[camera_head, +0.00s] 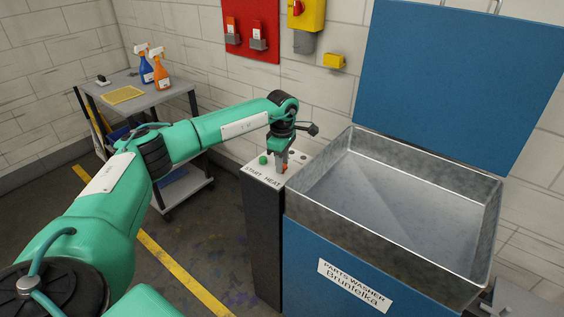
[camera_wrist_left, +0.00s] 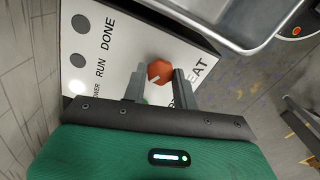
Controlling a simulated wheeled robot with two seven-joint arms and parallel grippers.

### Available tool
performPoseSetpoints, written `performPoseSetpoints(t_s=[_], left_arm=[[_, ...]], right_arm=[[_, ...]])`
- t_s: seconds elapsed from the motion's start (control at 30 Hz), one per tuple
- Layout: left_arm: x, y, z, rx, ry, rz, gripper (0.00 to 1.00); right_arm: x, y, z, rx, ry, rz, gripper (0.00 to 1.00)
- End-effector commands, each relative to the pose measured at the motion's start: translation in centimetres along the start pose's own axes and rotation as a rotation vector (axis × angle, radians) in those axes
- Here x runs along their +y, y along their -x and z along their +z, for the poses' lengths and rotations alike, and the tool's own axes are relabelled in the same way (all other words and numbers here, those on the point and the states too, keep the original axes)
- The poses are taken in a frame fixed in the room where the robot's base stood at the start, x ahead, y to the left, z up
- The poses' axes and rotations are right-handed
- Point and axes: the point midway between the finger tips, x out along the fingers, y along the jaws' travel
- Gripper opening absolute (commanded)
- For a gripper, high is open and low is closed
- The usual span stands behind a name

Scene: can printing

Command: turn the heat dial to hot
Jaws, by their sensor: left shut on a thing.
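The orange-red heat dial (camera_wrist_left: 160,72) sits on the white top of the control post (camera_head: 262,180), near the HEAT label. In the head view only a little orange shows below my left gripper (camera_head: 283,163). My left gripper points down at the panel from above. In the wrist view its two grey fingers (camera_wrist_left: 157,84) stand on either side of the dial, closed on it. The dial's pointer direction and any hot mark cannot be made out. The green start button (camera_head: 263,160) is left of the gripper. My right gripper is not in view.
The parts washer's open metal basin (camera_head: 472,255) is right of the post, with its blue lid (camera_head: 455,80) raised behind. A grey cart (camera_head: 150,98) with spray bottles (camera_head: 160,72) stands back left. Brick walls are close behind the post; the floor left of it is clear.

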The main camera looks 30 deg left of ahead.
Motion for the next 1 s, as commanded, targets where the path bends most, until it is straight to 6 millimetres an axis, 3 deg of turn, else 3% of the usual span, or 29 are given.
performPoseSetpoints(t_s=[0.17, 0.2, 0.3, 0.67, 0.83, 1.0], left_arm=[[0.1, 0.2, -0.1, -0.001, 0.001, 0.005, 0.06], [0.1, 0.2, -0.1, -0.001, 0.001, 0.005, 0.31], [0.1, 0.2, -0.1, -0.001, 0.001, 0.005, 0.5], [0.1, 0.5, 0.0, 0.0, 0.001, 0.002, 0.51], [0.1, 2.9, 0.0, -0.001, 0.001, 0.005, 0.51], [0.1, 6.8, 0.0, -0.001, 0.002, 0.007, 0.51]], right_arm=[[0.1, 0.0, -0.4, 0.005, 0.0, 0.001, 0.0], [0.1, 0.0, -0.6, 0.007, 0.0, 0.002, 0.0], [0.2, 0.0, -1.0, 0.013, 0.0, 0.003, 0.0], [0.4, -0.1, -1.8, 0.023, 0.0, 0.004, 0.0], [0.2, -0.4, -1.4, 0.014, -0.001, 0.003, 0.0], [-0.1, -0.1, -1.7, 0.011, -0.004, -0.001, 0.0]])
